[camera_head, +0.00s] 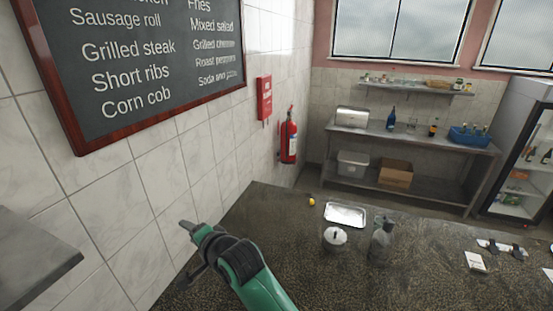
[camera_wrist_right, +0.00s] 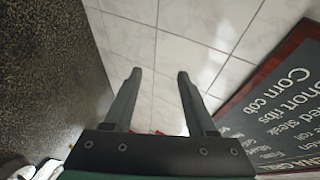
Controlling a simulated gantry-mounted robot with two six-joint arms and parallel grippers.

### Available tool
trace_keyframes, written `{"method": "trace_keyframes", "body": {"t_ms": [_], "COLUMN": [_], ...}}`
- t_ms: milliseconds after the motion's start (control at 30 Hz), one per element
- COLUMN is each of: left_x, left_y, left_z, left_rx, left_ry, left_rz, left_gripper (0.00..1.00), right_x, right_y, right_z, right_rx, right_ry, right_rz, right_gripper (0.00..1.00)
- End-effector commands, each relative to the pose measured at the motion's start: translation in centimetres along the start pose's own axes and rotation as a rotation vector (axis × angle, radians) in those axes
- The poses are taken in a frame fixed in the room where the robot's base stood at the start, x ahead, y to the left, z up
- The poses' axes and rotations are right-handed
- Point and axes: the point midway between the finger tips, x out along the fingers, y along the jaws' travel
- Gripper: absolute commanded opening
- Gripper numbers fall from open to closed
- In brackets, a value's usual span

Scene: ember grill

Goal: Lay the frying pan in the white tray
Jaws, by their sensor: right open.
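I see no frying pan in either view. A shallow pale, shiny rectangular tray (camera_head: 345,214) lies on the dark speckled counter, right of centre in the head view; it looks empty. My right gripper (camera_head: 187,250) is over the counter's left end near the tiled wall, well left of the tray. In the right wrist view the right gripper's two fingers (camera_wrist_right: 159,74) are apart with nothing between them. My left gripper is in neither view.
A lidded canister (camera_head: 335,239) and a grey bottle-like item (camera_head: 381,242) stand on the counter (camera_head: 430,270) just in front of the tray. A small orange item (camera_head: 311,202) lies left of it. The tiled wall (camera_head: 140,200) and menu board (camera_head: 145,60) are at left.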

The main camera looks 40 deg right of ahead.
Motion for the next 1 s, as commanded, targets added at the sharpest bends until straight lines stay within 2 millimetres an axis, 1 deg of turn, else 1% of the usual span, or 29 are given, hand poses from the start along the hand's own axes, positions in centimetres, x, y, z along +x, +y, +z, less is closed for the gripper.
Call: {"method": "trace_keyframes", "body": {"t_ms": [33,67,100,167,200,267,300,367,400,500,567,633,1000], "left_x": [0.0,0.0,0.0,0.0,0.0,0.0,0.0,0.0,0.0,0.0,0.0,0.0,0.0], "left_y": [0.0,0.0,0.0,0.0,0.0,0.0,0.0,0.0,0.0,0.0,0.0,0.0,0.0], "left_z": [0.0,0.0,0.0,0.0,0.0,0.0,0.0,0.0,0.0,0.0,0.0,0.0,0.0], "left_rx": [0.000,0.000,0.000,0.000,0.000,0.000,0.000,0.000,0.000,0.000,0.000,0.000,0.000], "left_ry": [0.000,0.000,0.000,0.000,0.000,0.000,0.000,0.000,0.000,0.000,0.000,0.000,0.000], "left_rz": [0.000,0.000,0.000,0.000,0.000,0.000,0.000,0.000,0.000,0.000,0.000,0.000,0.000], "left_gripper": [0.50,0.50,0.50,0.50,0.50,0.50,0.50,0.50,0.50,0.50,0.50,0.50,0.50], "right_x": [-2.8,-4.7,-7.7,-12.8,-16.6,-22.6,-26.5,-31.6,-34.6,-39.6,-41.1,-41.8,-41.7], "right_y": [-4.9,-7.6,-10.9,-15.3,-17.7,-20.5,-21.7,-22.7,-23.1,-23.2,-23.1,-23.1,-23.1], "right_z": [-1.0,-1.6,-2.2,-3.1,-3.5,-4.0,-4.1,-4.2,-4.2,-4.2,-4.1,-4.1,-4.1], "right_rx": [-0.144,-0.238,-0.362,-0.544,-0.660,-0.820,-0.913,-1.027,-1.086,-1.180,-1.208,-1.221,-1.220], "right_ry": [0.039,0.072,0.127,0.235,0.322,0.469,0.571,0.717,0.804,0.965,1.016,1.040,1.038], "right_rz": [-0.138,-0.215,-0.315,-0.455,-0.539,-0.647,-0.704,-0.764,-0.792,-0.826,-0.833,-0.834,-0.834], "right_gripper": [0.56,0.56,0.56,0.56,0.56,0.56,0.56,0.56,0.56,0.56,0.56,0.56,0.56]}}
